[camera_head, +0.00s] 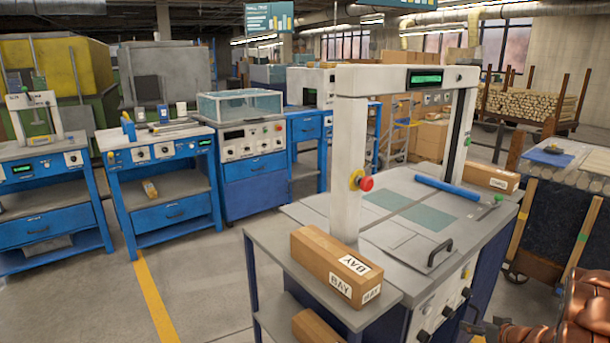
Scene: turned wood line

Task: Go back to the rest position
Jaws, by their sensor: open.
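My gripper (482,327) shows dark and small at the bottom right edge, at the end of my copper-coloured arm. It is open, and I see nothing held in it. It is in front of the near side of a machine table (400,240) and partly cut off by the frame. A wooden block labelled BAY (325,255) lies on the table's left side shelf, apart from my gripper.
A white gantry with a red stop button (366,183) stands on the table. A blue bar (447,188) and another labelled block (490,178) lie on its far right. Blue workbenches (165,190) line the left. Grey floor (205,270) is clear between.

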